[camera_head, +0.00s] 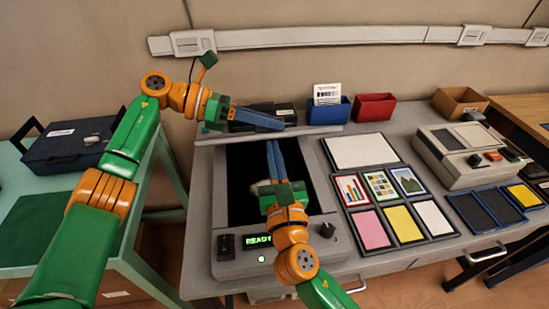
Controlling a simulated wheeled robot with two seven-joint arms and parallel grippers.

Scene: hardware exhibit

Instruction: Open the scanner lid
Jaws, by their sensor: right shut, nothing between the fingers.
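The grey scanner (230,268) stands on the bench with its dark bed (240,180) uncovered and a lit green READY display (258,240). A thin pale strip (325,130) along its back edge looks like the scanner lid standing raised, seen nearly edge-on. My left gripper (280,125) is at this back strip, its blue fingers pointing right; I cannot tell whether they touch it or whether they are parted. My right gripper (272,146) is shut and empty over the bed, fingers pointing to the back. It hides part of the bed and a small grey shape there.
Right of the scanner is a board of cards (378,187). Beyond it stand a beige machine (455,165) and dark trays (470,211). Blue (330,115) and red (375,107) bins stand at the back. A dark blue case (70,145) lies on the left table.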

